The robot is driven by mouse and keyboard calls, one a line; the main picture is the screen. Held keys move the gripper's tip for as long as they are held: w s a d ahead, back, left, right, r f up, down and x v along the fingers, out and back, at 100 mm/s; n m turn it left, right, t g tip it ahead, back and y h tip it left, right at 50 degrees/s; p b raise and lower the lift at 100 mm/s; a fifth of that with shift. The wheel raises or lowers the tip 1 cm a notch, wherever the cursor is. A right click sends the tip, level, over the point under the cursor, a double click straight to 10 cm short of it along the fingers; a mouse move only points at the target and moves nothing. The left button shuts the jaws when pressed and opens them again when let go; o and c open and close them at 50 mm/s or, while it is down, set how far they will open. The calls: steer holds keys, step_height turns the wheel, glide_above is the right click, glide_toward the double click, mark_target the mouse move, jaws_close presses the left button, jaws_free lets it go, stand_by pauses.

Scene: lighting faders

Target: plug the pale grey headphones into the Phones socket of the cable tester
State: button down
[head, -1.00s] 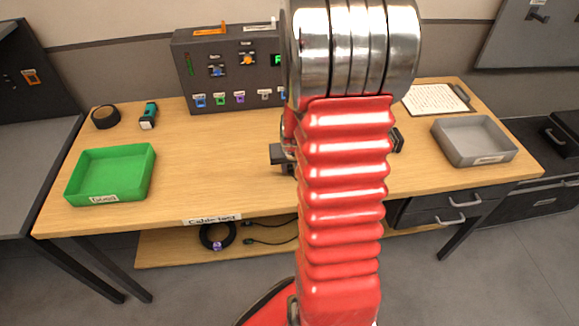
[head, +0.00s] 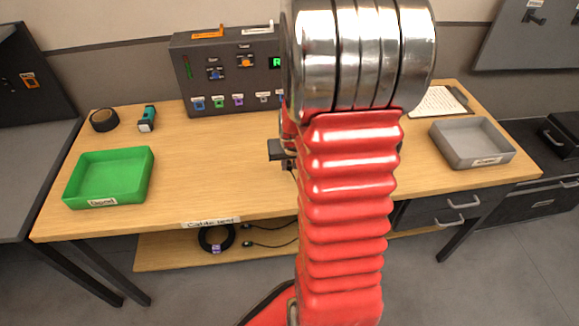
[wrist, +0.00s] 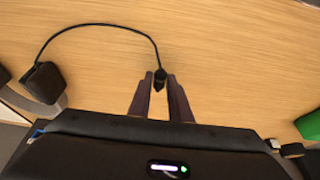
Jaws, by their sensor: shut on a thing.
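The wrist view shows my gripper (wrist: 160,88) shut on a small black plug (wrist: 160,76), held between the fingertips over the wooden table. A thin black cable (wrist: 105,26) curves from the plug to a dark ear cup with a greyish band, the headphones (wrist: 45,85), at the left. In the head view my arm hides the headphones and most of the gripper; a dark part of the gripper (head: 279,150) shows left of the arm. The cable tester (head: 230,75) is a dark upright box at the back of the table. My arm covers its right part, and the Phones socket cannot be made out.
A green tray (head: 72,190) stands at the table's left and a grey tray (head: 475,151) at its right. A tape roll (head: 104,119) and a teal tool (head: 147,118) lie at the back left. The table's left middle is clear.

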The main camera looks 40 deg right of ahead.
steer(key=shift+r, duration=1.2)
steer(key=w+a+r+n+y, duration=0.1)
steer(key=w+a, duration=0.3)
steer(key=a, duration=0.5)
steer(key=w+a+n, duration=0.3)
steer(key=w+a, duration=0.2)
steer(key=a, duration=0.5)
steer(key=w+a+r+n+y, duration=0.1)
steer(key=w+a, duration=0.4)
steer(key=a, duration=0.5)
steer(key=shift+w+a+r+n+t+y, duration=0.2)
steer(key=shift+w+r+n+t+y, duration=0.15)
steer(key=shift+n, duration=0.55)
steer(key=shift+s+f, duration=0.1)
steer(key=shift+s, duration=0.15)
